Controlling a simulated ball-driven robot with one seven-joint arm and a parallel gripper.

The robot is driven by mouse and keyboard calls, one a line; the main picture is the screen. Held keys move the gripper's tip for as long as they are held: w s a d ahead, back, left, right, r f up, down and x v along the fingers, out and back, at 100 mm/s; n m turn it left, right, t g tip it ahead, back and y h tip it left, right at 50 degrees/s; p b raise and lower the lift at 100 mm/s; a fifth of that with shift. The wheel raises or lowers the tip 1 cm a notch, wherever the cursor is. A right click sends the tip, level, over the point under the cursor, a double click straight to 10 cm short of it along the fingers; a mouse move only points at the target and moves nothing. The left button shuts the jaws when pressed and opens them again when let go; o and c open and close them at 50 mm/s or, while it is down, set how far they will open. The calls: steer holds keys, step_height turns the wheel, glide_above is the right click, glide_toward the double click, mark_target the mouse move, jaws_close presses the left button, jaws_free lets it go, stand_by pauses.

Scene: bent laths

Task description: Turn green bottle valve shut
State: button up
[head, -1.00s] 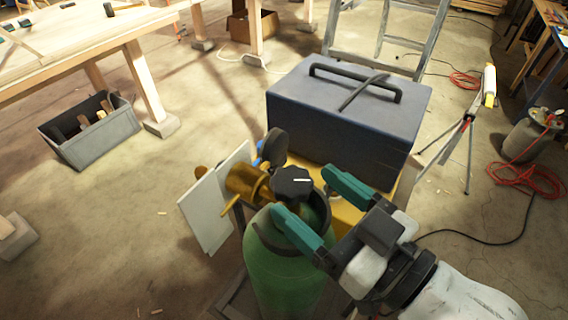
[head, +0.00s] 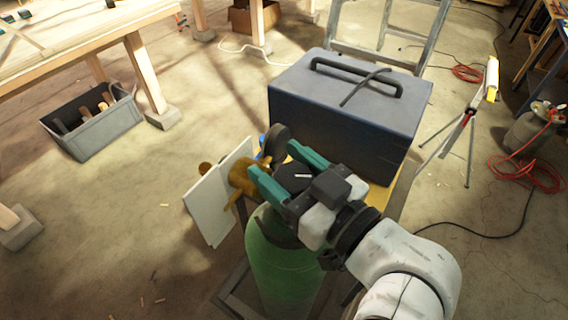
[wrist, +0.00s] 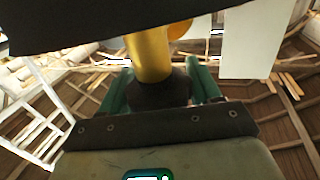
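The green bottle (head: 285,268) stands upright in a dark frame at the lower middle of the head view. Its black valve knob (head: 294,176), with a white mark on top, is partly hidden by my gripper. My gripper (head: 272,160) reaches in from the lower right, with one green finger on each side of the knob. In the wrist view the knob (wrist: 160,91) sits between both fingers (wrist: 160,86), which appear to be closed against its sides. The brass valve fitting (wrist: 148,55) shows beyond the knob. It also shows left of the knob in the head view (head: 240,178).
A dark blue toolbox (head: 345,115) stands just behind the bottle. Pale plates (head: 218,200) stand left of the fitting, and a dark round gauge (head: 275,140) rises behind it. A grey crate (head: 92,130) lies on the floor at the left. The floor at front left is mostly clear.

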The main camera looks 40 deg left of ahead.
steer(key=c, duration=0.5)
steer(key=shift+c, duration=0.2)
steer(key=shift+m+t+p, duration=0.3)
steer(key=shift+t, duration=0.1)
steer(key=m+t+p, duration=0.2)
steer(key=t, duration=0.1)
steer(key=shift+w+r+h, duration=0.15)
steer(key=shift+w+h, duration=0.05)
steer(key=shift+h, duration=0.2)
steer(key=m+t+p, duration=0.1)
steer(key=t, duration=0.1)
steer(key=m+t+h+p, duration=0.1)
steer(key=t+p, duration=0.1)
steer(key=shift+w+d+m+h, duration=0.1)
steer(key=shift+w+m+h, duration=0.1)
steer(key=shift+m+h, duration=0.15)
steer(key=shift+m+t+p, duration=0.25)
steer(key=shift+t+p, duration=0.1)
steer(key=shift+t, duration=0.05)
steer(key=o, duration=1)
steer(key=shift+c, duration=0.2)
